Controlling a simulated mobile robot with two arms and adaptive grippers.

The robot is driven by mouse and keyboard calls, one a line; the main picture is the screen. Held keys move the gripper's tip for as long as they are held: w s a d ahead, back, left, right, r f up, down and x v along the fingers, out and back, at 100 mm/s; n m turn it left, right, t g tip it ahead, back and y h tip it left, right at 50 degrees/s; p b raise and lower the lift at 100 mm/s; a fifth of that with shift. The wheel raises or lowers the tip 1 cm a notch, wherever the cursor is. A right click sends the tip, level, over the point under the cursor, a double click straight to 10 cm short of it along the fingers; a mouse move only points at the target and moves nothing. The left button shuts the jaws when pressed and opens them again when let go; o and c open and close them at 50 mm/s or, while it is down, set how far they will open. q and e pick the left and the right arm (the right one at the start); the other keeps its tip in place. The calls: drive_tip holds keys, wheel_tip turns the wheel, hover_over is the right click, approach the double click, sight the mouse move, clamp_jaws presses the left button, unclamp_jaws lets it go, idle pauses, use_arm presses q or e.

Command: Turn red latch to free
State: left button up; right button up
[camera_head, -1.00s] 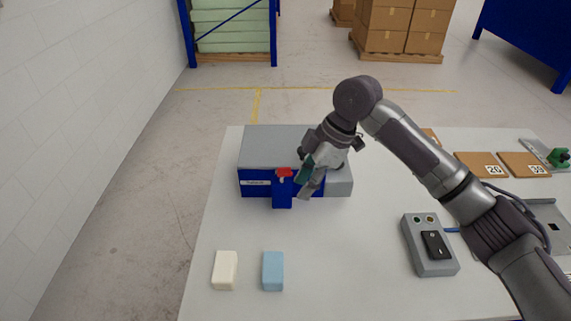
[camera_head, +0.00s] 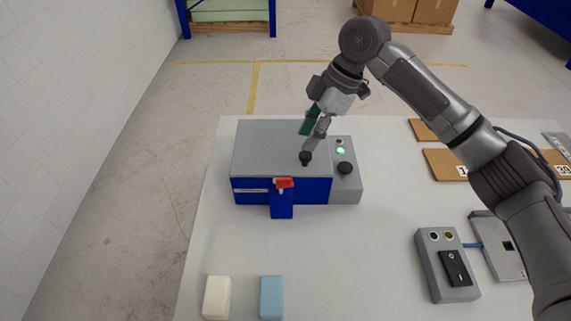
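The red latch (camera_head: 285,183) sits at the top front edge of the grey and blue box-shaped machine (camera_head: 262,144), above a blue front tab (camera_head: 281,206). Its handle lies roughly sideways, pointing to the right. My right gripper (camera_head: 309,146) is above the machine's grey top, up and to the right of the latch and apart from it. A dark round tip or knob shows at its lower end; I cannot tell whether it belongs to the gripper. The finger opening is too small to judge. My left gripper is not in view.
A grey side panel (camera_head: 347,187) on the machine has a black knob (camera_head: 344,168) and a lit green lamp (camera_head: 340,151). A white block (camera_head: 217,297) and a blue block (camera_head: 271,297) lie in front. A switch box (camera_head: 447,265) stands at the right.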

sight(284, 179)
drive_tip(key=x, duration=0.4)
drive_tip(key=p+x, duration=0.1)
drive_tip(key=x, duration=0.3)
drive_tip(key=p+x, duration=0.1)
drive_tip(key=x, duration=0.3)
drive_tip(key=shift+s+a+f, duration=0.1)
drive_tip(key=shift+s+f, duration=0.1)
drive_tip(key=shift+s, duration=0.2)
drive_tip(key=shift+a+f, duration=0.1)
drive_tip(key=shift+f, duration=0.15)
clamp_jaws()
